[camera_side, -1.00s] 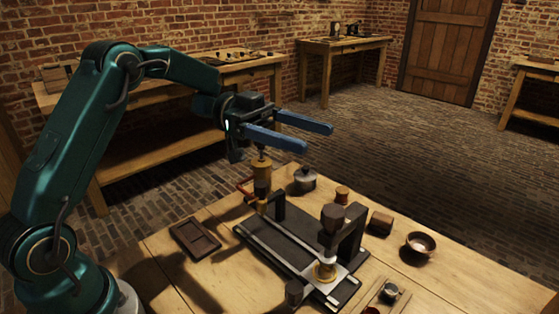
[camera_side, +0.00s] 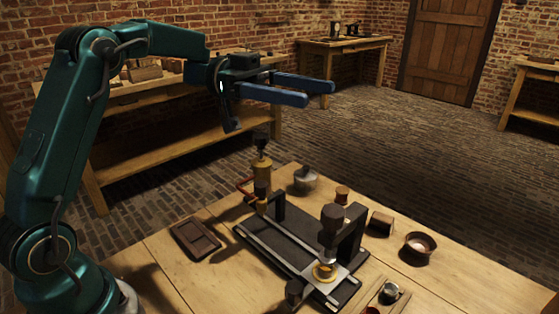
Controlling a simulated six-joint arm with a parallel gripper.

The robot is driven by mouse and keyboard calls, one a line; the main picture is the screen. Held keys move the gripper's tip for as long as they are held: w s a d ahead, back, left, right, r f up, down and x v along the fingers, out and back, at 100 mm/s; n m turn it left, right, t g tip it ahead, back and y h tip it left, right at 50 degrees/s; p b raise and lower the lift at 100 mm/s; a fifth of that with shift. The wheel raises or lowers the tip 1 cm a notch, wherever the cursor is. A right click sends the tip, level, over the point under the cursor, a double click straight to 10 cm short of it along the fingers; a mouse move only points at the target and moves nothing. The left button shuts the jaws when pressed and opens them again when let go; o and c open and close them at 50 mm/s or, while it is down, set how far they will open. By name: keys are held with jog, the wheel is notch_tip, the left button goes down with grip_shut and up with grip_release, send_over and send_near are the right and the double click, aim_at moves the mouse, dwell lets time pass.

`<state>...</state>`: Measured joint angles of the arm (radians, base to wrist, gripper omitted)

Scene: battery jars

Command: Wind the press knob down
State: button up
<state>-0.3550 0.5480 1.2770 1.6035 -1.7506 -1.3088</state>
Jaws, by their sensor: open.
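The press (camera_side: 349,240) stands at the right end of a dark base plate on the wooden table. Its dark brown knob (camera_side: 332,216) sits on top, above a pale plate with a brass ring (camera_side: 325,271). My gripper (camera_side: 321,93) is open and empty, with two blue fingers pointing right. It is raised well above the table, up and apart from the press knob. Nothing hides the knob.
A brass cylinder with a dark top (camera_side: 262,175) and red handle stands at the base plate's far left end. A lidded pot (camera_side: 305,179), a spool (camera_side: 342,194), a small block (camera_side: 380,222) and a bowl (camera_side: 418,246) line the back. An empty tray (camera_side: 195,239) lies left.

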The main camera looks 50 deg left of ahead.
aim_at(324, 215)
jog(key=shift+s+d+n+t+y, duration=1.05)
jog(key=shift+d+n+t, duration=0.95)
jog(key=shift+d+t, duration=0.95)
jog(key=shift+y, duration=0.25)
jog(key=f, duration=1.6)
jog(key=shift+w+d+f, duration=0.3)
jog(key=shift+w+d, duration=0.05)
jog(key=shift+x, duration=2.2)
grip_shut()
jog(key=shift+r, duration=0.1)
